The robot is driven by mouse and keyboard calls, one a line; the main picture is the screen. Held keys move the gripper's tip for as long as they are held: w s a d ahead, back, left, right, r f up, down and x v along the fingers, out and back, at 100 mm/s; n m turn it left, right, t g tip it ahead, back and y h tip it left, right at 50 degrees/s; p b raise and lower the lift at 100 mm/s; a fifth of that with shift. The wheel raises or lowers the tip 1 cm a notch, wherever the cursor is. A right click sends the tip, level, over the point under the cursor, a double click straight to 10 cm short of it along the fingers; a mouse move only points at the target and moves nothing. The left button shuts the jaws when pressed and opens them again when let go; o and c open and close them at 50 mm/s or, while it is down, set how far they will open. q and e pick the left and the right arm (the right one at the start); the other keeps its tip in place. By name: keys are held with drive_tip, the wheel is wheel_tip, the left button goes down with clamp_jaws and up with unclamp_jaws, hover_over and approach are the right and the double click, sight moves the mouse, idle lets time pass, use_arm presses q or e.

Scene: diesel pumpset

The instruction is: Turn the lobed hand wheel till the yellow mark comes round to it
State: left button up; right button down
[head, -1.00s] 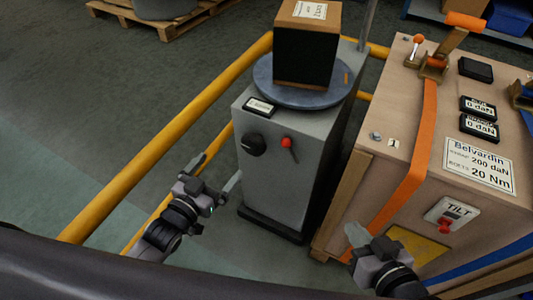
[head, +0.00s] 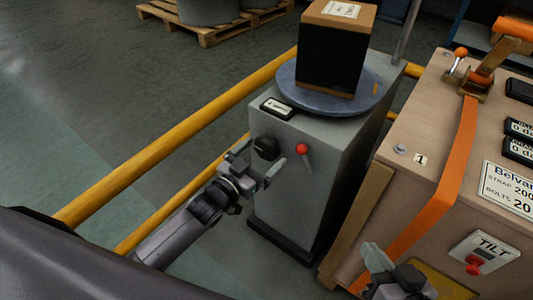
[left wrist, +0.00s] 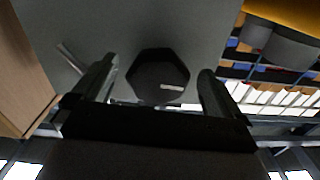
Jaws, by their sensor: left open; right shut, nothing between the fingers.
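The black lobed hand wheel (head: 266,148) is on the front face of a grey cabinet (head: 300,195). In the left wrist view the wheel (left wrist: 157,72) is a dark, roughly six-sided knob with a short pale line low on its face. My left gripper (head: 259,162) is open in front of the wheel. In the left wrist view its fingers stand on either side of the wheel, with gaps between; I cannot tell how far short of it they are. My right gripper (head: 377,257) is shut and empty, by the wooden crate's front.
A red-knobbed lever (head: 303,151) sticks out just right of the wheel. A box (head: 335,45) stands on the round turntable (head: 291,92) on the cabinet top. Yellow rails (head: 170,142) run along the left. A wooden crate (head: 420,125) with an orange strap stands at right.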

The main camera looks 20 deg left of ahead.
use_arm(q)
drive_tip(key=shift+x, duration=1.1)
use_arm(e)
drive_tip(key=shift+w+a+y, duration=0.1)
drive_tip(key=shift+a+y, duration=0.2)
use_arm(q)
drive_tip(key=c, duration=0.9)
drive_tip(key=shift+c, duration=0.2)
use_arm(e)
drive_tip(key=shift+r, duration=0.1)
use_arm(q)
drive_tip(key=shift+n+p, duration=0.3)
drive_tip(key=shift+n, duration=0.6)
drive_tip(key=shift+s+d+n+p, duration=0.1)
drive_tip(key=shift+d+n+p, duration=0.05)
drive_tip(key=shift+n+p, duration=0.8)
drive_tip(key=shift+d+n+p, duration=0.1)
drive_tip(key=shift+n+p, duration=0.2)
drive_tip(key=shift+n, duration=1.35)
use_arm(e)
drive_tip(key=shift+s+d+r+n+h, duration=0.2)
drive_tip(key=shift+d+h, duration=0.25)
drive_tip(key=shift+d, duration=0.35)
drive_tip(key=shift+s+d+r+n+h, duration=0.1)
drive_tip(key=shift+s+d+h, duration=0.1)
drive_tip(key=shift+d+h, duration=0.4)
